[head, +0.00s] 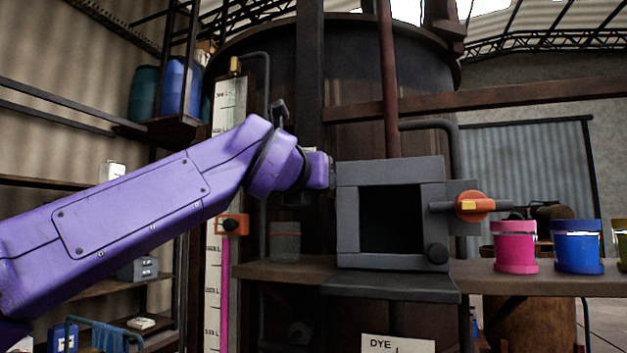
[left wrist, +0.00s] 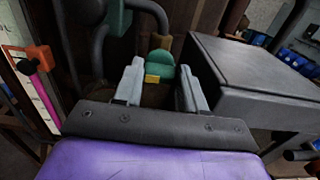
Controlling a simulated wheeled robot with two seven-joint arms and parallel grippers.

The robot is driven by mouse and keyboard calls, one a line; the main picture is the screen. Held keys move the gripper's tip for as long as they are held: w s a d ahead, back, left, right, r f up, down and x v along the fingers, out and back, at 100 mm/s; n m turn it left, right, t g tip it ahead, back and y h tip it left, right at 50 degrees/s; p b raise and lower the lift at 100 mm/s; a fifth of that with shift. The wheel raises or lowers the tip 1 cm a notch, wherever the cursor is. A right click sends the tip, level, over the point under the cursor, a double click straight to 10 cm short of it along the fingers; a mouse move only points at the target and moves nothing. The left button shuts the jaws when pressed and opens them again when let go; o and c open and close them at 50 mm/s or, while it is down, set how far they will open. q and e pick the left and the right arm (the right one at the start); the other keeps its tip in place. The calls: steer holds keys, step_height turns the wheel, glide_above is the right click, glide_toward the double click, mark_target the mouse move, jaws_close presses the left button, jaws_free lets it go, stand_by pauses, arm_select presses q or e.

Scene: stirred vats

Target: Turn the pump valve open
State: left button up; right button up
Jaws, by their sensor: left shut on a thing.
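A green valve handle (left wrist: 160,66) with a yellow tab stands between the two grey fingers of my left gripper (left wrist: 160,84) in the left wrist view. My left gripper is shut on this handle. In the head view my left gripper (head: 324,170) reaches to the left edge of the grey box, and its fingertips and the green handle are hidden there. An orange valve (head: 474,206) with a yellow tab sits on a pipe at the right side of the box, apart from my gripper. My right gripper is not in view.
The grey open-fronted box (head: 390,170) stands on a shelf beside my left gripper, in front of the large dark vat (head: 350,80). A gauge with a pink column (head: 223,290) is to the left. Pink (head: 515,247) and blue (head: 577,247) pots stand at right.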

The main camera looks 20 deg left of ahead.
arm_select(q)
steer(key=shift+f, duration=0.1)
steer(key=shift+a+n+b, duration=0.15)
steer(key=shift+n+b, duration=3.2)
steer(key=shift+n, duration=5.65)
steer(key=o, duration=0.8)
steer(key=shift+w, duration=0.2)
steer(key=s+b, duration=0.4)
steer(key=s, duration=0.6)
steer(key=shift+s+b, duration=0.25)
steer(key=shift+b, duration=0.15)
